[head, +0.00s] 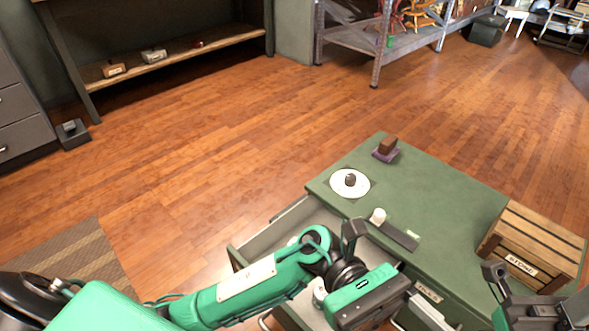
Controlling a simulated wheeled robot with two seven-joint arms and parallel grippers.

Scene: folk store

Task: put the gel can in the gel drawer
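A green cabinet (455,195) stands in front of me with a drawer (262,240) pulled out on its left side. My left arm crosses over the drawer and hides much of its inside. A small pale can-like item (378,215) stands on the cabinet top near the drawer side; I cannot read a label on it, so I cannot tell if it is the gel can. My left gripper (372,297) is over the front of the cabinet; its fingertips are not clear. My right gripper (530,300) is at the lower right corner, partly cut off.
A white round plate (338,186) with a dark item, a brown block on a purple base (387,149) and a dark bar (398,236) are on the cabinet top. A labelled wooden crate (535,240) stands at its right. Shelves stand farther back. The wooden floor beyond is clear.

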